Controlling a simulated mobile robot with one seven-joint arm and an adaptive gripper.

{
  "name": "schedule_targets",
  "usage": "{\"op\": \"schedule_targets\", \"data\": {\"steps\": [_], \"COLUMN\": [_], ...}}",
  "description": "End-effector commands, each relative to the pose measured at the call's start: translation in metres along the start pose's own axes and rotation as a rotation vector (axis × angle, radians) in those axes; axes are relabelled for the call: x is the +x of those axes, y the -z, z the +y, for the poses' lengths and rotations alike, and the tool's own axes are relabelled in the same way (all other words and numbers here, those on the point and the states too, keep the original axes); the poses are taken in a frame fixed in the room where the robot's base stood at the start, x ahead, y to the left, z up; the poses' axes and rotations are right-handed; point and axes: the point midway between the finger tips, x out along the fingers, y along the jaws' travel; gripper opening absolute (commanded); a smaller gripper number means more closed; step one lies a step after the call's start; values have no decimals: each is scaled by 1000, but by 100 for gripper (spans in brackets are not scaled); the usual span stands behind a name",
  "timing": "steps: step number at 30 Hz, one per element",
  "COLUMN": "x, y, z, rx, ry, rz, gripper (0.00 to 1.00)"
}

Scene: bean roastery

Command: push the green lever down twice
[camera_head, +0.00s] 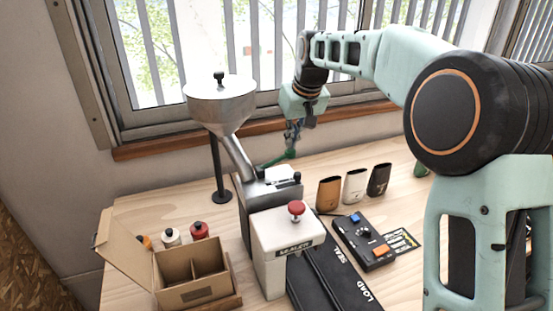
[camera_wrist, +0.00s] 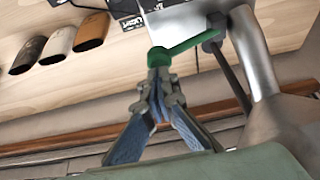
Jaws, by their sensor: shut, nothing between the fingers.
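The green lever (camera_head: 279,157) juts out from the side of the metal dispenser (camera_head: 234,104), below its funnel, and angles up a little to the right. In the wrist view the green lever (camera_wrist: 193,42) ends in a round green knob (camera_wrist: 158,57). My gripper (camera_head: 292,146) is at the knob end of the lever, its fingers shut with nothing held. In the wrist view the fingertips of my gripper (camera_wrist: 159,76) meet the knob in the picture; I cannot tell whether they touch it or are just above it.
A white sealer (camera_head: 270,262) with a red knob (camera_head: 296,208) stands in front. An open cardboard box (camera_head: 190,268) is at the left. Brown, white and black pouches (camera_head: 355,186) stand right of the lever, behind a control box (camera_head: 363,242). The window is behind.

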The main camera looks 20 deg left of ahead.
Motion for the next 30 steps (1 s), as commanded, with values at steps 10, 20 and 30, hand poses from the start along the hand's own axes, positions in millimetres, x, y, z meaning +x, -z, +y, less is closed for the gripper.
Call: {"op": "schedule_targets", "data": {"steps": [10, 20, 30], "x": [12, 21, 27], "y": [-5, -9, -12], "z": [-1, -2, -1], "rx": [0, -1, 0], "ry": [2, 3, 2], "rz": [-2, -3, -3], "gripper": [0, 0, 0]}}
